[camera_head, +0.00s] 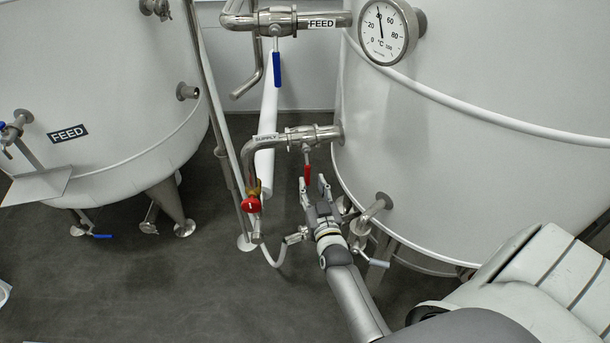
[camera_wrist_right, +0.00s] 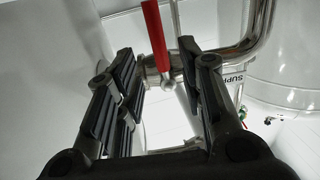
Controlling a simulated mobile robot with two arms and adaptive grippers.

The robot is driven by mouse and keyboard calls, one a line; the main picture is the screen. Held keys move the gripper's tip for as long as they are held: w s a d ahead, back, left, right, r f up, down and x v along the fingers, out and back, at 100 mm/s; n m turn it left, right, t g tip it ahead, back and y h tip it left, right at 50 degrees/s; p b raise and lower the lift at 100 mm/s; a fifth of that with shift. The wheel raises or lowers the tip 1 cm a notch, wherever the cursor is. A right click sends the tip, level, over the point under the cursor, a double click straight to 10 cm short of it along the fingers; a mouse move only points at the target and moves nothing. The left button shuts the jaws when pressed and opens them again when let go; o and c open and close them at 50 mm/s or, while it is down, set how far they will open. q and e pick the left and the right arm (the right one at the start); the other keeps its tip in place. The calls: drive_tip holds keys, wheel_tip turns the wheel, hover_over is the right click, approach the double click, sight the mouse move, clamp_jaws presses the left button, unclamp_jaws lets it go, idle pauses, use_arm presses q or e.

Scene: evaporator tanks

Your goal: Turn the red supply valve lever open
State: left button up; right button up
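The red supply valve lever (camera_head: 307,171) hangs down from the valve on the steel pipe marked SUPPLY (camera_head: 266,138), beside the right-hand tank. My right gripper (camera_head: 314,184) is open just below and beside the lever in the head view. In the right wrist view the red lever (camera_wrist_right: 155,42) shows between the two spread fingers of my gripper (camera_wrist_right: 163,85), nearer the left finger. I cannot tell whether a finger touches it. My left gripper is not in view.
A red round knob (camera_head: 250,204) sits on the pipe's lower end. A blue-handled FEED valve (camera_head: 277,69) and a dial gauge (camera_head: 388,31) are above. Large white tanks (camera_head: 470,120) stand right and left (camera_head: 95,70). The grey floor (camera_head: 150,290) is open at lower left.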

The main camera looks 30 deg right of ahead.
sight(308, 174)
drive_tip(key=b+x, duration=0.1)
drive_tip(key=x, duration=0.1)
drive_tip(key=b+x, duration=0.1)
drive_tip(key=x, duration=0.2)
drive_tip(key=shift+w+d+f, duration=0.15)
drive_tip(key=shift+w+f, duration=0.05)
drive_tip(key=shift+w, duration=0.05)
drive_tip(key=shift+w+d+r+b, duration=0.1)
drive_tip(key=shift+w+d+b, duration=0.1)
drive_tip(key=shift+w+b, duration=0.3)
drive_tip(key=shift+c, duration=0.4)
clamp_jaws()
